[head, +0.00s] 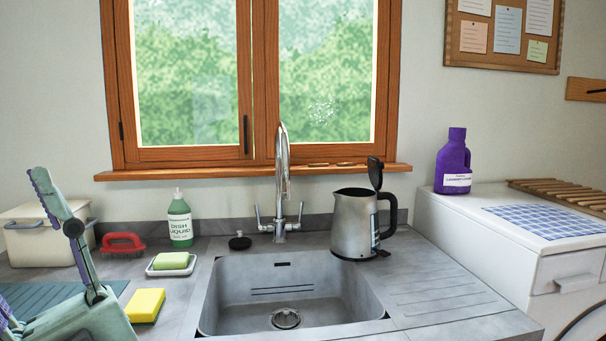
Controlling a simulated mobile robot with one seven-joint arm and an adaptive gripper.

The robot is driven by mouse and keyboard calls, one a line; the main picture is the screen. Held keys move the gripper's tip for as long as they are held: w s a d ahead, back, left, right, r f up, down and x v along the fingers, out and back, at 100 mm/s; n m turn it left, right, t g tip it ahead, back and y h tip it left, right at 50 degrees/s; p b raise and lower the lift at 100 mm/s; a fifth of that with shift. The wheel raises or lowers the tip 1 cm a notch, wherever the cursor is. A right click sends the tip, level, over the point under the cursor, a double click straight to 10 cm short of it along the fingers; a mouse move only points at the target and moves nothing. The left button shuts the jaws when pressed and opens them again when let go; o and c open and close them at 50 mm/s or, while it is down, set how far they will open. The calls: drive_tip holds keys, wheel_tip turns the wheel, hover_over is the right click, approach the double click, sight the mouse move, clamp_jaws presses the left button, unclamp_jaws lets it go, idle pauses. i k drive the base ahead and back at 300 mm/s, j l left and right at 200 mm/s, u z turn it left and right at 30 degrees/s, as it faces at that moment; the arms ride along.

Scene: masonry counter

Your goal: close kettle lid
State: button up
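The kettle (353,226) is brushed metal with a black handle on its right side. It stands upright on the counter at the right rear corner of the sink. Its black lid (375,173) stands up, open, on the handle side of the rim. My gripper (62,240), mint green with purple strips, is at the lower left, partly cut off by the picture's edge. One finger points up with nothing against it, so the gripper looks open and empty. It is far to the left of the kettle, across the sink.
The sink (240,302) and tall faucet (282,175) lie between gripper and kettle. A dish liquid bottle (180,222), soap dish (172,271), yellow sponge (146,305) and red-handled brush (122,243) are left. A purple detergent bottle (453,158) stands right on the washer (510,245).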

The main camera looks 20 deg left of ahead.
sight(375, 167)
drive_tip(key=i+l+u, duration=0.25)
drive_tip(key=l, duration=0.2)
drive_tip(key=i+l+u, duration=0.1)
drive_tip(key=l+u, duration=0.15)
drive_tip(key=l, duration=0.25)
drive_tip(key=i+l+u, duration=0.1)
drive_tip(key=l+u, duration=0.2)
drive_tip(key=l, duration=0.2)
drive_tip(key=l+u, duration=0.25)
drive_tip(key=l, duration=0.3)
drive_tip(key=k+j+z, duration=0.6)
drive_tip(key=j, duration=0.2)
drive_tip(key=i+j, duration=0.65)
drive_tip(key=i, duration=0.15)
